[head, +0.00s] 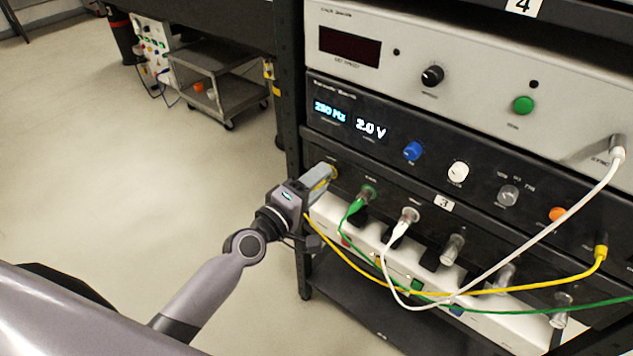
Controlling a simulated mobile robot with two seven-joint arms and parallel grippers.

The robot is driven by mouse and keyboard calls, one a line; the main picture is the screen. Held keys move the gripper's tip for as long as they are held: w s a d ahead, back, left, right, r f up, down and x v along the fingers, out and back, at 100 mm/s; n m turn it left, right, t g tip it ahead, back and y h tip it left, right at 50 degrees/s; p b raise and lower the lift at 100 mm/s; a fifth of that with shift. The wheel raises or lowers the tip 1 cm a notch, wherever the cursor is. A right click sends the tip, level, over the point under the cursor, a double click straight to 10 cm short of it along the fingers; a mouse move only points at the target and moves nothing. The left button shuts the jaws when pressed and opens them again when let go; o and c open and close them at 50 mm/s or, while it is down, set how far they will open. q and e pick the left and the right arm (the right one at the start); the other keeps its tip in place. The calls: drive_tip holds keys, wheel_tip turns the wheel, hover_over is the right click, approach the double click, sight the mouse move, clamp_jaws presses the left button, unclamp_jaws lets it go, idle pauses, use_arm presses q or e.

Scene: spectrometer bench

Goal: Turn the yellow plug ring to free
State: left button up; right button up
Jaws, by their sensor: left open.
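The yellow plug ring (334,172) shows as a small yellow patch at the left end of the socket row on the black rack unit. My left gripper (326,177) is at this plug, its open fingers reaching toward the panel. The fingers hide most of the plug, and I cannot tell whether they touch the ring. The yellow cable (440,293) hangs from behind my gripper, sags across the front and rises to a yellow plug (601,252) at the right. My right gripper is out of view.
A green plug (368,192) and a white plug (410,215) sit just right of my left gripper, with cables hanging below. A rack post (291,90) stands to the left. A grey cart (220,80) is behind on open floor.

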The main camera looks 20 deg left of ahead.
use_arm(q)
drive_tip(key=v, duration=0.7)
idle(0.5)
drive_tip(key=s+a+f+m+g+y+p, duration=0.1)
drive_tip(key=s+f+m+g+y+p, duration=0.1)
drive_tip(key=s+m+p, duration=0.4)
drive_tip(key=s+f+m+g+y+p, duration=0.2)
drive_tip(key=s+f+m+g+p, duration=0.1)
drive_tip(key=s+m, duration=0.5)
drive_tip(key=s+g+p, duration=0.1)
drive_tip(key=s+p, duration=0.1)
drive_tip(key=s, duration=0.1)
drive_tip(key=shift+s+a+m+g+p, duration=0.15)
drive_tip(key=shift+a+m+g+p, duration=0.15)
drive_tip(key=shift+a+p, duration=0.1)
